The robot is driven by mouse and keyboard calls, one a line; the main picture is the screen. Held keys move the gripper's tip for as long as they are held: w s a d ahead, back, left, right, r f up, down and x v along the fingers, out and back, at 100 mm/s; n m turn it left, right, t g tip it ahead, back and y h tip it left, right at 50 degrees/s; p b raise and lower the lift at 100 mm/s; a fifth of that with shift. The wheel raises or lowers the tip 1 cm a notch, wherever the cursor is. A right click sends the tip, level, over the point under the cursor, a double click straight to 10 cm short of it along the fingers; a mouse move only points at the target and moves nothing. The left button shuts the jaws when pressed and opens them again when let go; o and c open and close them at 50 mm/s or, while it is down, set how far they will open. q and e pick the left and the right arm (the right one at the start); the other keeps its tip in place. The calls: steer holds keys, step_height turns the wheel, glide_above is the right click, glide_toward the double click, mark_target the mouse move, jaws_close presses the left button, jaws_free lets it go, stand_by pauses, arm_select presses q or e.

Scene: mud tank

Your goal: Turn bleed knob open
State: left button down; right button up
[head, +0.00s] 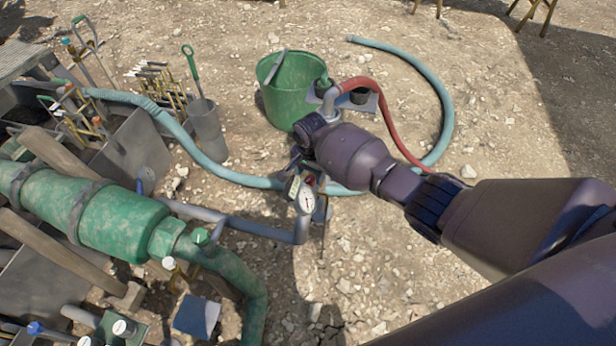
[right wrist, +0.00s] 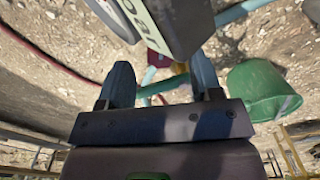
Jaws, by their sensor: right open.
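A white-faced gauge (head: 306,199) stands at the end of a grey pipe in the head view. A small red part (head: 311,180) shows just above it; it may be the bleed knob, but I cannot tell for sure. My right gripper (head: 297,163) is just above and beside the gauge, its fingers mostly hidden by the wrist. A red and yellow part (right wrist: 165,62) shows beyond the gap. A grey body with a lettered pale label fills the top. My left gripper is out of view.
A green bucket (head: 290,92) stands behind my right wrist. A blue hose (head: 190,140) and a red hose (head: 385,115) lie around it. A green pump cylinder (head: 120,220) and grey pipe (head: 250,226) are at left.

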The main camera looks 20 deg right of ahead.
mark_target(310, 181)
steer(key=shift+f+b, duration=0.35)
steer(key=shift+f, duration=0.95)
steer(key=shift+r, duration=0.1)
steer(key=c, duration=0.9)
